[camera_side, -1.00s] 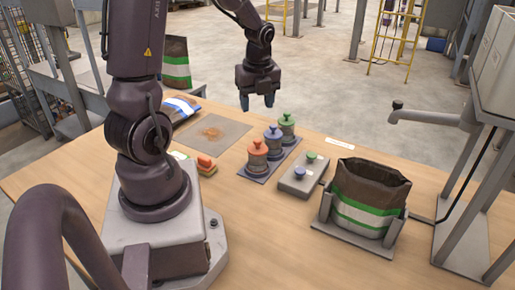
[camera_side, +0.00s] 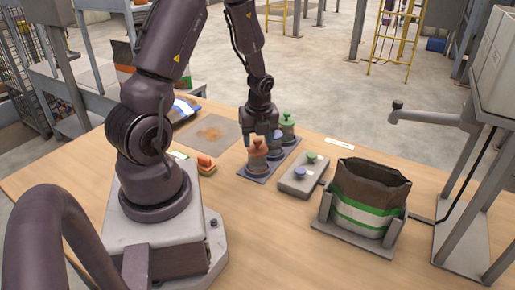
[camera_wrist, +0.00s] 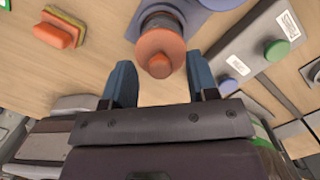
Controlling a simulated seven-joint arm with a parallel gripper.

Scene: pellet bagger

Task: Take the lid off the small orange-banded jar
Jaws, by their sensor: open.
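The small orange-banded jar (camera_side: 257,163) stands upright at the near-left end of a grey tray (camera_side: 246,178). Its orange lid with a round knob (camera_wrist: 159,65) is on it. My gripper (camera_side: 263,138) is open and empty above the row of jars, close to the orange jar's lid. In the wrist view my gripper (camera_wrist: 156,78) has its two blue fingers spread, with the orange lid beyond and between their tips. A gap shows between fingers and knob. The blue-banded jar (camera_side: 275,148) is partly hidden by my gripper. The green-lidded jar (camera_side: 288,127) stands at the far end.
A button box (camera_side: 301,179) with blue and green buttons stands right of the jars. An open brown bag (camera_side: 367,196) sits in a holder (camera_side: 323,215). An orange block-like brush (camera_side: 205,162) lies left. Spilled pellets lie on a mat (camera_side: 231,124).

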